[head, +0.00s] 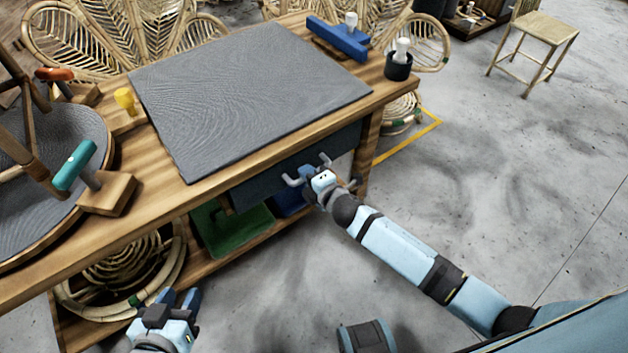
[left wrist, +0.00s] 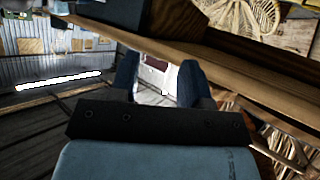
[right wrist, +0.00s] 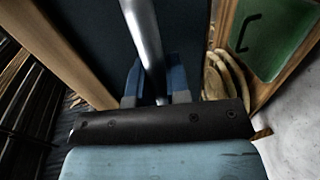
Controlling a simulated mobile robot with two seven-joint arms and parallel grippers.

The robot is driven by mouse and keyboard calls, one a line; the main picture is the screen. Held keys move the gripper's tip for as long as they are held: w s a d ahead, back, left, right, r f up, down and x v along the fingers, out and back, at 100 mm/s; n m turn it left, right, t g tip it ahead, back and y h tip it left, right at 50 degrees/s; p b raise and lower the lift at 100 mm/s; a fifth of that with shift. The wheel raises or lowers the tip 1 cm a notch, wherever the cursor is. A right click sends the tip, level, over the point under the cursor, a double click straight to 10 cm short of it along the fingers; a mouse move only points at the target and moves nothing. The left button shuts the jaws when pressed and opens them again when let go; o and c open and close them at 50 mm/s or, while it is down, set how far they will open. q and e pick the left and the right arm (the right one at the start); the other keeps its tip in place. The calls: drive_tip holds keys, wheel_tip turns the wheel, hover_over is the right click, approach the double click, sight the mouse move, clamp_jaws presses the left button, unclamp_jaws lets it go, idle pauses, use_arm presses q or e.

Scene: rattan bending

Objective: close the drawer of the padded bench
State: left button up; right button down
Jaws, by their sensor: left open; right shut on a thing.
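The padded bench (head: 235,190) is a wooden table with a grey ribbed mat on top. Its dark drawer front (head: 285,170) shows under the top's near edge, with no wide gap visible there. My right gripper (head: 309,174) is at the drawer front, shut on the metal bar handle (head: 293,183). In the right wrist view the handle (right wrist: 143,40) runs between the blue fingers (right wrist: 156,85), and the dark drawer panel (right wrist: 85,30) lies behind it. My left gripper (head: 180,297) is open and empty, low in front of the bench; its fingers (left wrist: 158,85) stand apart in the left wrist view.
On the bench stand a teal-handled tool (head: 75,165), a blue tool (head: 338,38) and a black cup (head: 398,68). A green bin (head: 232,228) and rattan coils (head: 125,270) sit on the lower shelf. Grey floor is clear to the right, with a stool (head: 538,30) far off.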

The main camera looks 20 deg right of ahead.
drive_tip(key=shift+w+r, duration=0.1)
drive_tip(key=shift+r, duration=0.05)
drive_tip(key=c, duration=1.4)
unclamp_jaws()
drive_tip(key=shift+c, duration=0.2)
drive_tip(key=o, duration=0.3)
use_arm(q)
drive_tip(key=shift+f, duration=0.1)
use_arm(e)
drive_tip(key=shift+o, duration=0.2)
use_arm(q)
drive_tip(key=shift+s+a+p, duration=0.15)
drive_tip(key=shift+a+p, duration=0.1)
drive_tip(key=shift+p, duration=0.95)
use_arm(e)
drive_tip(key=v, duration=1.3)
drive_tip(key=shift+s, duration=0.35)
use_arm(q)
drive_tip(key=shift+d+r, duration=0.1)
drive_tip(key=shift+r, duration=0.1)
drive_tip(key=shift+s, duration=0.1)
use_arm(e)
drive_tip(key=shift+s+d, duration=0.1)
